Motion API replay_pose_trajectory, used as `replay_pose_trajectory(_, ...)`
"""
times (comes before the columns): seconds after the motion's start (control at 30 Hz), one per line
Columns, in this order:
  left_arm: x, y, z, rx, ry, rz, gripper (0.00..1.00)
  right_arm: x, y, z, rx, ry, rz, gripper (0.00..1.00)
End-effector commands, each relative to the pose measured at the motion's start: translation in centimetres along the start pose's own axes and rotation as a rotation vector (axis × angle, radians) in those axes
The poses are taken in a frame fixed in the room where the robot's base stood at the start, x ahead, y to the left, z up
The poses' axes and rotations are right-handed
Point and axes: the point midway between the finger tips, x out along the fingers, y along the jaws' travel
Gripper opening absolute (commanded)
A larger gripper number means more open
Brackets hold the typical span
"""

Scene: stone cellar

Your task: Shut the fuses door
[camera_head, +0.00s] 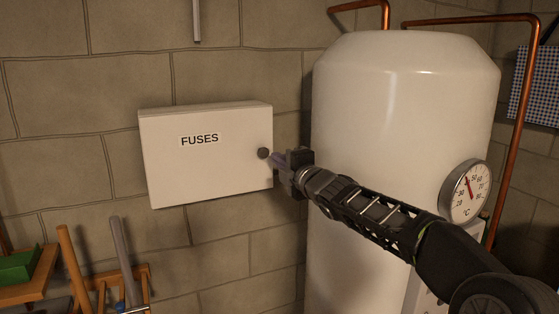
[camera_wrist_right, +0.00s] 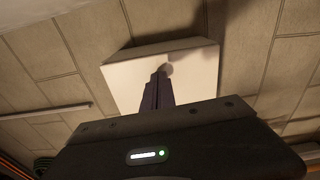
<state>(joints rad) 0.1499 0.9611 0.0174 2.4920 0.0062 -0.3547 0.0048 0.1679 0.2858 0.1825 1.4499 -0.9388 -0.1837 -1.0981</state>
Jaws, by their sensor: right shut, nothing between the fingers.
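The fuses door (camera_head: 205,165) is the white front of a wall box marked FUSES, left of centre in the head view. It looks flush with the box, with no gap that I can see. Its dark round knob (camera_head: 263,153) is near the right edge. My right gripper (camera_head: 275,157) is shut and empty, its fingertips at or just beside the knob; I cannot tell whether they touch. In the right wrist view the shut fingers (camera_wrist_right: 157,85) point at the white door (camera_wrist_right: 130,80), with the knob (camera_wrist_right: 166,69) at their tips. My left gripper is not in view.
A large white tank (camera_head: 375,120) stands close to the right of the box, with a dial gauge (camera_head: 465,193) and copper pipes (camera_head: 515,130). My right arm passes in front of the tank. Wooden furniture (camera_head: 105,285) and a green box (camera_head: 20,264) are at the lower left.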

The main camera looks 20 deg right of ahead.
Motion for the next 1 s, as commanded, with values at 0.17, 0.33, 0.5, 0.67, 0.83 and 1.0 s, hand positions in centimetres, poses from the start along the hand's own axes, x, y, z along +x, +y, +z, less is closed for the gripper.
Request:
replay_pose_trajectory(0.17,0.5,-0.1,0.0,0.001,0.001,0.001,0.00,-1.2,0.0,0.1,-0.002,-0.001,0.002,0.00)
replay_pose_trajectory(0.33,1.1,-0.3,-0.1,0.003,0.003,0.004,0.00,-3.8,-0.1,0.1,-0.002,-0.002,0.002,0.00)
replay_pose_trajectory(0.5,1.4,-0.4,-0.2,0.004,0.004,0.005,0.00,-6.5,0.0,0.1,-0.002,-0.001,0.001,0.00)
replay_pose_trajectory(0.67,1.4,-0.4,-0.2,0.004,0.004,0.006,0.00,-7.7,-0.1,0.0,0.000,-0.001,0.000,0.00)
replay_pose_trajectory(0.83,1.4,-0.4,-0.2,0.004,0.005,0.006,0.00,-7.8,-0.1,0.0,0.001,0.000,-0.001,0.00)
replay_pose_trajectory(1.0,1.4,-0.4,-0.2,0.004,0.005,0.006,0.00,-7.8,-0.1,0.0,0.000,0.000,0.000,0.00)
